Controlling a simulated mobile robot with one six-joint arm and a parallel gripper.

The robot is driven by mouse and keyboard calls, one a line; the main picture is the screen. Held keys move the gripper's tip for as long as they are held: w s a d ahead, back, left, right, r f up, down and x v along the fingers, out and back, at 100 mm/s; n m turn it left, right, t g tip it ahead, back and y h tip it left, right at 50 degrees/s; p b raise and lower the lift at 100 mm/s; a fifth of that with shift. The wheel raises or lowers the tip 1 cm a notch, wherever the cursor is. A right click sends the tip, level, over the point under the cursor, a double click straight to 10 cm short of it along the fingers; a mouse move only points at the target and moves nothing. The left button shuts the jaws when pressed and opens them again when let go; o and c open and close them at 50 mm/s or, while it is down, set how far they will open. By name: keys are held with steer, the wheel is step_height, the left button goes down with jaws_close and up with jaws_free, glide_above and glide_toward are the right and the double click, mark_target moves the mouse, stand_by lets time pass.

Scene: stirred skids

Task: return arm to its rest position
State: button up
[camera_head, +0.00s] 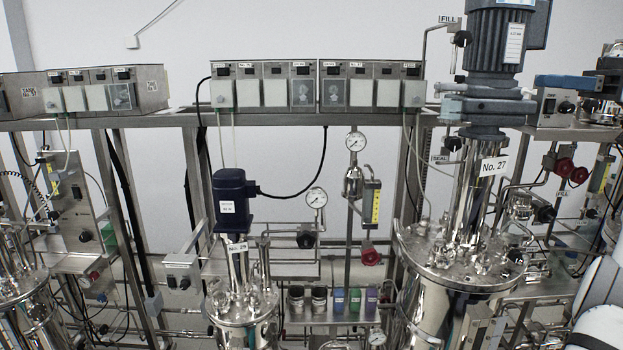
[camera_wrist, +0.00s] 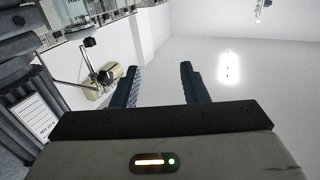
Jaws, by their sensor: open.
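My gripper (camera_wrist: 161,86) shows in the wrist view with its two dark ridged fingers apart and nothing between them. Beyond the fingers are a bare white wall and ceiling. Part of my white arm (camera_head: 602,300) shows at the right edge of the head view; the gripper itself is not in that view. In the wrist view, a grey motor housing with a label (camera_wrist: 36,118) stands close at the left of the gripper, apart from the fingers.
The large vessel No. 27 (camera_head: 470,262) with its grey motor (camera_head: 497,45) stands right of centre. A steel frame carries control boxes (camera_head: 262,68), pipes and gauges (camera_head: 355,141). A bright ceiling lamp (camera_wrist: 229,67) shows in the wrist view.

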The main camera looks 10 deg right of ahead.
steer(key=w+a+f+m+h, duration=0.1)
steer(key=w+a+m, duration=0.2)
steer(key=w, duration=0.2)
steer(key=w+a+f+m+h+b, duration=0.1)
steer(key=w+a+f+m, duration=0.1)
steer(key=w+a+m, duration=0.1)
steer(key=w+a+f+m+h+b, duration=0.1)
steer(key=w+a+f+m, duration=0.1)
steer(key=w, duration=0.4)
steer(key=shift+w+a+m+t, duration=0.2)
steer(key=shift+a, duration=0.25)
steer(key=shift+w+a+m+t, duration=0.15)
steer(key=shift+a+m+t, duration=0.05)
steer(key=shift+a, duration=0.25)
steer(key=s+a+f+m+g+h+b, duration=0.1)
steer(key=s+a+f+m+g+h, duration=0.15)
steer(key=a+f, duration=0.55)
steer(key=s+a+f+m+g+h+b, duration=0.1)
steer(key=s+a+f+m+h+b, duration=0.15)
steer(key=a+f, duration=0.6)
steer(key=s+a+f+n+g+h+b, duration=0.1)
steer(key=s+a+f+h, duration=0.2)
steer(key=s+f, duration=0.9)
steer(key=s+a+f+n+g+h+b, duration=0.1)
steer(key=s+a+f+h, duration=0.3)
steer(key=s+f, duration=0.9)
step_height(320, 180, down, 4)
steer(key=shift+s+a+f+g+h, duration=0.15)
steer(key=shift+a+g+h, duration=0.2)
steer(key=shift+g, duration=0.1)
